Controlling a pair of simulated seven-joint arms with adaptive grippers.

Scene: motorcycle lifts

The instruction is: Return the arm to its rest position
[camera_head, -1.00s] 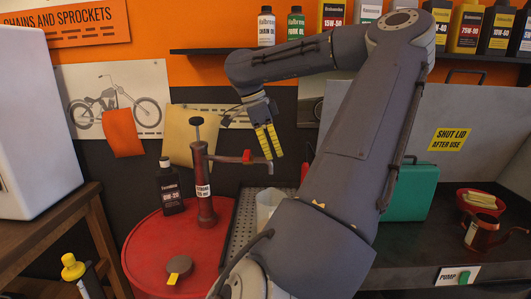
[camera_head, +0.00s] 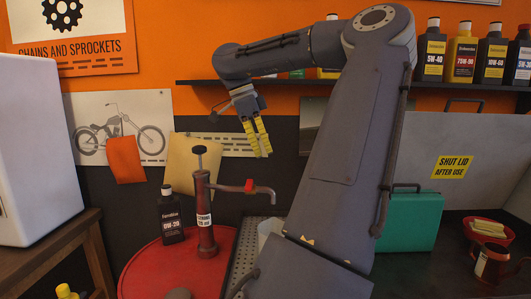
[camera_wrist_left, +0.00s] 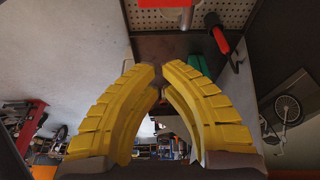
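My left arm rises through the middle of the head view and bends over to the left at the top. Its gripper (camera_head: 259,150) hangs pointing down, above and apart from the spout of a hand pump (camera_head: 205,228). In the left wrist view its yellow-padded fingers (camera_wrist_left: 162,80) arch together with their tips close to each other and nothing visible between them. The gripper looks shut and empty. My right gripper shows in no view.
The pump and a dark oil bottle (camera_head: 171,217) stand on a red drum top (camera_head: 140,275). A shelf (camera_head: 230,82) with bottles runs behind the arm. A green case (camera_head: 411,222), a red bowl (camera_head: 469,233) and a copper can (camera_head: 489,265) sit on the right bench.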

